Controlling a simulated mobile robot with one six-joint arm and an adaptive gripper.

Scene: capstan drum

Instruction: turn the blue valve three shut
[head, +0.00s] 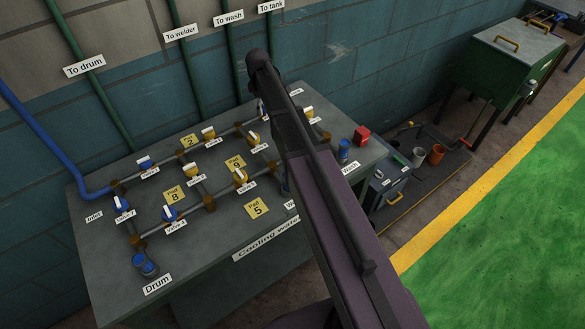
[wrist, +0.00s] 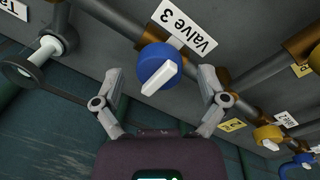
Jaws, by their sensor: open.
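Blue valve three (wrist: 158,68) is in the middle of the wrist view, a round blue knob with a white bar handle. The bar slants from lower left to upper right, roughly across its grey pipe. A white "Valve 3" label (wrist: 182,27) lies beside it. My gripper (wrist: 160,73) is open, with one finger to each side of the knob and a visible gap on both sides. I cannot tell how far the fingertips are above the knob. In the head view my arm hides most of this valve and my gripper.
Blue and yellow valves stand on the grey bench (head: 100,226) among pipes and brass joints; a yellow one (wrist: 268,134) is at right in the wrist view. Yellow pad tags, a red box (head: 361,135) and a blue can (head: 344,150) are also there. Green floor (head: 510,230) is clear.

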